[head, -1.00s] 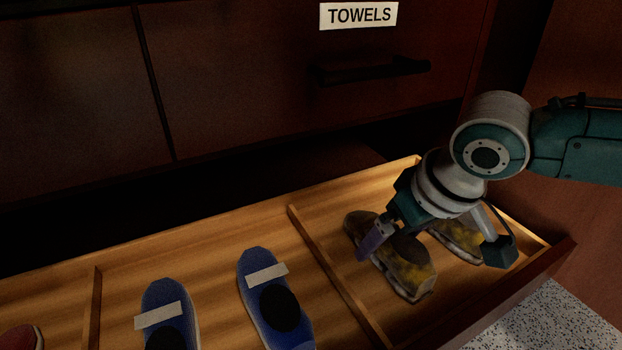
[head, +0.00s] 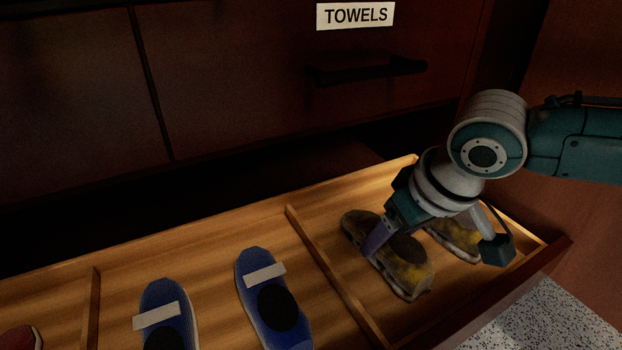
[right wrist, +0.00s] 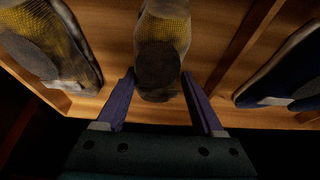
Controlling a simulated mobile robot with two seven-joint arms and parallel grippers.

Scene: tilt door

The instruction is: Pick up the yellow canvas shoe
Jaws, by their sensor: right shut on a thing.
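A pair of yellow canvas shoes lies in the right compartment of the open drawer. The nearer yellow canvas shoe (head: 413,276) has a dark round opening and a worn, greyish sole edge; it also shows in the right wrist view (right wrist: 166,25). The other yellow shoe (head: 458,238) lies to its right, partly hidden by my arm. My right gripper (head: 387,247) is shut on the nearer shoe, one finger on each side of it, as the right wrist view (right wrist: 159,78) shows. The shoe appears to rest on the drawer floor. My left gripper is out of view.
Wooden dividers (head: 332,268) split the drawer. Two blue shoes (head: 267,297) lie in the middle compartment, and part of a red shoe (head: 18,338) shows at the far left. A closed drawer labelled TOWELS (head: 355,15) stands above, its dark handle (head: 366,70) jutting out.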

